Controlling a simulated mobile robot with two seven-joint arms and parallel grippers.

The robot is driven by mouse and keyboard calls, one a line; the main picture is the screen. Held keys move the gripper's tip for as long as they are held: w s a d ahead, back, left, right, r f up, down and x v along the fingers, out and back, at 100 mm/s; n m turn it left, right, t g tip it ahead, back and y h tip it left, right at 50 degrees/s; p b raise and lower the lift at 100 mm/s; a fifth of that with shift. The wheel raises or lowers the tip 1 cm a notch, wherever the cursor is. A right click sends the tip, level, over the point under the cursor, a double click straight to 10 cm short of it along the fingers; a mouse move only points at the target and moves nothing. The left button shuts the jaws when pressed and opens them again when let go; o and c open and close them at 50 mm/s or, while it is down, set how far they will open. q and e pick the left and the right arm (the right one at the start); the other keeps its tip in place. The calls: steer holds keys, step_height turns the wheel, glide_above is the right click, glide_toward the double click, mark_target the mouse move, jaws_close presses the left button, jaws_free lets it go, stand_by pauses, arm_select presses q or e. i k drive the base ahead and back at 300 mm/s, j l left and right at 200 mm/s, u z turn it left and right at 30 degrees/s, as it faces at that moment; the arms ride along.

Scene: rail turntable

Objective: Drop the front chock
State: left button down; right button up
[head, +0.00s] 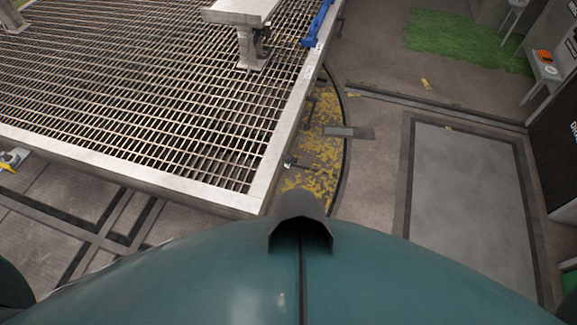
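I cannot pick out the front chock with certainty in the head view. A small grey and yellow piece (13,159) sits at the far left, beside the edge of the grating, partly cut off by the frame. A blue part (318,24) lies along the right rim of the grating near the top. Small dark fittings with a pale piece (291,162) stand beside the rim over a worn yellow curved strip. Neither of my grippers shows; the teal curved shell across the bottom is mine.
A large metal grating deck (130,165) with a pale rim fills the upper left. A grey bench-like piece (242,12) stands on it. A flat grey plate (348,133) lies right of the rim. Bare floor (466,190) is open at right; a small white table (546,72) stands upper right.

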mark_target(287, 159)
steer(key=i+l+z, duration=0.1)
steer(key=l, duration=0.25)
steer(key=i+l+z, duration=0.15)
steer(key=i+l, duration=0.15)
steer(key=i+l+z, duration=0.1)
steer(key=l, duration=0.3)
steer(key=i, duration=0.1)
